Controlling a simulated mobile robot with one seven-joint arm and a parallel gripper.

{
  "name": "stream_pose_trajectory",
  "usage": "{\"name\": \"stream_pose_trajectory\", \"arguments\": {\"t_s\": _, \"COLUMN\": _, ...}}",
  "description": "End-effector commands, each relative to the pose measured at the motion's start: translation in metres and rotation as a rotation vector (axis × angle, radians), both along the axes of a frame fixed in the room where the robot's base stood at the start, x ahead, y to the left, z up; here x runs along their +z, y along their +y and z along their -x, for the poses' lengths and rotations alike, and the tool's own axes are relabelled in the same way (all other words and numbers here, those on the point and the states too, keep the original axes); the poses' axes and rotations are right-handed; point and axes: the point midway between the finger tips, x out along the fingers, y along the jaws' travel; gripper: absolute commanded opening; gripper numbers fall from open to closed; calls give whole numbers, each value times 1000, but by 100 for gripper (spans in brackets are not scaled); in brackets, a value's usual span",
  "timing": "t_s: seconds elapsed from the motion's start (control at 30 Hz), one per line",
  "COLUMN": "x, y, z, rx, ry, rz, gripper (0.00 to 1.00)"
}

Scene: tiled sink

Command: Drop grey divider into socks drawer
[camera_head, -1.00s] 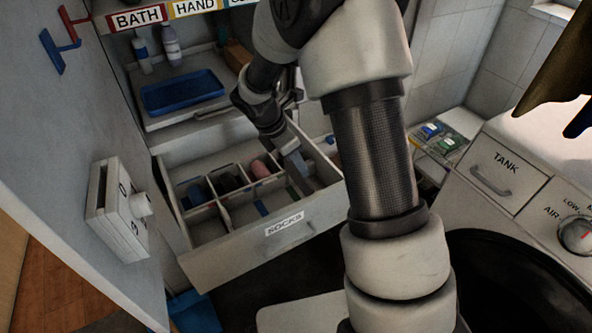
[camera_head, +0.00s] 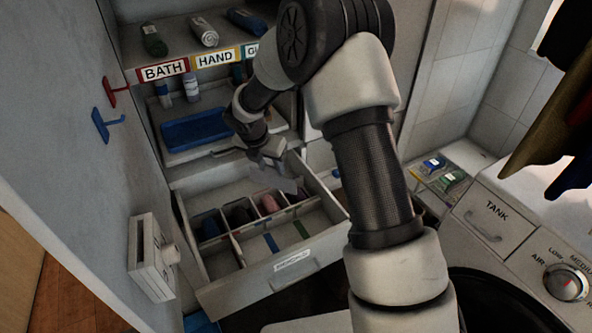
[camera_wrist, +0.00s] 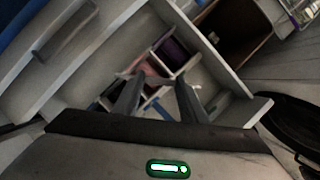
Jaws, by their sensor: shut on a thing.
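The open socks drawer (camera_head: 248,289) is at the middle of the head view, with a blurred label on its front. Thin partitions split its inside. Dark and pink rolled socks (camera_head: 268,203) lie in the far compartments; blue and green strips show on the floor of the right part. My gripper (camera_head: 275,165) is over the far right part of the drawer, shut on the grey divider (camera_head: 286,183), a pale blurred plate that hangs below the fingers. In the wrist view the two fingers (camera_wrist: 158,98) point into the drawer; the divider is hard to make out there.
A blue tray (camera_head: 195,130) and bottles stand on the shelf behind the drawer. A wall box (camera_head: 150,262) and hooks are on the left panel. A machine with a TANK drawer (camera_head: 492,218) stands at the right. My arm hides part of the drawer's right side.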

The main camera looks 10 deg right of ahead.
Motion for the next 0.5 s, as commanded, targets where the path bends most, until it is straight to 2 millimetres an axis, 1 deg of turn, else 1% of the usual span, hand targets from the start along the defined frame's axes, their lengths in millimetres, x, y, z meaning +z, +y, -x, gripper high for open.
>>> {"name": "stream_pose_trajectory", "arguments": {"t_s": 0.03, "x": 27, "y": 13, "z": -16, "rx": 112, "ry": 1, "rz": -5, "gripper": 4}}
{"name": "stream_pose_trajectory", "arguments": {"t_s": 0.1, "x": 41, "y": 31, "z": -38, "rx": 276, "ry": 0, "rz": -5, "gripper": 4}}
{"name": "stream_pose_trajectory", "arguments": {"t_s": 0.2, "x": 60, "y": 52, "z": -66, "rx": 485, "ry": -2, "rz": -9, "gripper": 4}}
{"name": "stream_pose_trajectory", "arguments": {"t_s": 0.33, "x": 79, "y": 69, "z": -94, "rx": 687, "ry": -2, "rz": -9, "gripper": 4}}
{"name": "stream_pose_trajectory", "arguments": {"t_s": 0.4, "x": 86, "y": 74, "z": -105, "rx": 764, "ry": -2, "rz": -7, "gripper": 4}}
{"name": "stream_pose_trajectory", "arguments": {"t_s": 0.5, "x": 92, "y": 77, "z": -116, "rx": 839, "ry": 0, "rz": -5, "gripper": 4}}
